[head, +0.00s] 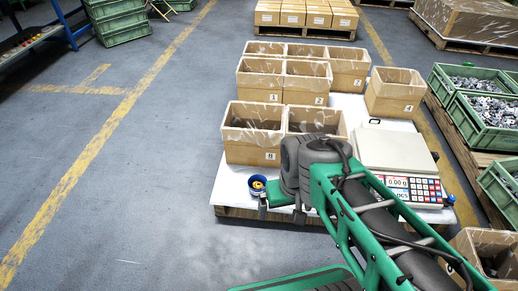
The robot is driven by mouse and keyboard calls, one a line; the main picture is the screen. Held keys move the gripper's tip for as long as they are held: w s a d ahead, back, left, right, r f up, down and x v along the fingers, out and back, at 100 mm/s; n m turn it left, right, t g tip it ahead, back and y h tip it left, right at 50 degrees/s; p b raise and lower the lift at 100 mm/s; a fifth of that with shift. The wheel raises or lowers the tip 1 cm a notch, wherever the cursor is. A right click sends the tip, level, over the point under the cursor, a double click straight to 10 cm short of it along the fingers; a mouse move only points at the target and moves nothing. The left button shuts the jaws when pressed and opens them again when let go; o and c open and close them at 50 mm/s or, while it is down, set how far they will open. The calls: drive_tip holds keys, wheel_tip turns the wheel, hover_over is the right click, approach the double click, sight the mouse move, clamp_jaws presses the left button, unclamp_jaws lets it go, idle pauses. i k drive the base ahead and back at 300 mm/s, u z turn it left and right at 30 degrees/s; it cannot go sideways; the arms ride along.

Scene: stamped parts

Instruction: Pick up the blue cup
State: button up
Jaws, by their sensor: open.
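A small round blue cup (257,184) with something yellow inside stands upright near the front left corner of the white table top. My gripper (270,198) is open, low over the front edge of the table, close to the right side of the cup. One dark fingertip shows just in front of the cup; I cannot tell whether it touches. The other finger is hard to make out against the green and dark parts of my arm.
Open cardboard boxes (252,158) stand behind the cup. A weighing scale (394,152) reading 0.00 is to the right, beyond my arm. Another small blue item (451,199) is at the right edge. The floor to the left is clear.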

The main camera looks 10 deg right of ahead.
sight(257, 183)
drive_tip(key=u, duration=2.95)
drive_tip(key=k, duration=1)
drive_tip(key=z, duration=1.25)
drive_tip(key=i, duration=0.5)
drive_tip(key=u, duration=0.05)
